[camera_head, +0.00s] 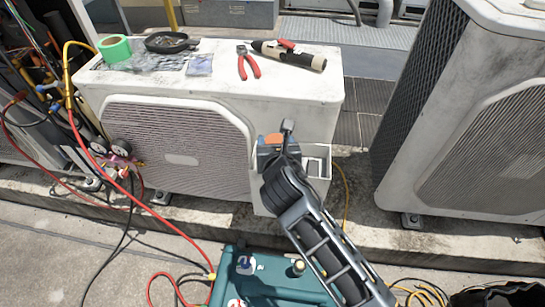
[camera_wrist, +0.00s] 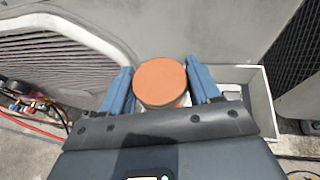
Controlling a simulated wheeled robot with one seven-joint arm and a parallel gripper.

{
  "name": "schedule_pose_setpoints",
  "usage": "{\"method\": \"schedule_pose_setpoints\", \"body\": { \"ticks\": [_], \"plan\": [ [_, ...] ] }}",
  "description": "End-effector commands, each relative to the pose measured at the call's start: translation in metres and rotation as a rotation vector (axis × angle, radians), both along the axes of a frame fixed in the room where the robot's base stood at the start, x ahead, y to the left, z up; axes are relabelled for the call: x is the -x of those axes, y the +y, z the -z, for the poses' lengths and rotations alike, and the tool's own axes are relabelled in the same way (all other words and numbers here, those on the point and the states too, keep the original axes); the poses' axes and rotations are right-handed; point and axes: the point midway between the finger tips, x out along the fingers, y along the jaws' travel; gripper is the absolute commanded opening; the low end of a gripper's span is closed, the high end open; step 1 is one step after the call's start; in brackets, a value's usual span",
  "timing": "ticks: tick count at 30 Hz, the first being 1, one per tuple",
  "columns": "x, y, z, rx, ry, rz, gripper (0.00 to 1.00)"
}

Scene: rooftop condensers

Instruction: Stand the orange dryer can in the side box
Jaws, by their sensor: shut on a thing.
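The orange dryer can (camera_wrist: 160,82) shows its round orange top between the two blue fingers of my gripper (camera_wrist: 161,90) in the wrist view. A small patch of the can (camera_head: 274,140) shows in the head view, partly covered by my gripper (camera_head: 272,149), which is shut on it. The side box (camera_wrist: 264,98) is a pale open-topped box on the condenser's right front; its rim also shows in the head view (camera_head: 327,168). My gripper is over the box's left part. The can's lower end is hidden, so I cannot tell whether it is inside the box.
The white condenser (camera_head: 180,150) carries green tape (camera_head: 115,48), a black pan (camera_head: 168,42), red-handled pliers (camera_head: 247,65) and a torch-like tool (camera_head: 290,55). Gauges and hoses (camera_head: 120,160) hang left. A teal case (camera_head: 265,280) stands in front. Another condenser (camera_head: 480,120) stands right.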

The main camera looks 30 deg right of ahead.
Motion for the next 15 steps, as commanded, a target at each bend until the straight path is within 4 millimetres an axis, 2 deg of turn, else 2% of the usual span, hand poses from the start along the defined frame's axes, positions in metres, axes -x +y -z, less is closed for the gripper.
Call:
{"method": "schedule_pose_setpoints", "body": {
  "ticks": [5, 12, 15],
  "plan": [
    [-0.003, 0.006, 0.008, 0.001, 0.000, -0.001, 0.30],
    [-0.002, 0.006, 0.041, 0.002, 0.003, -0.001, 0.30],
    [-0.003, 0.006, 0.044, 0.000, 0.000, -0.001, 0.30]
  ]
}}
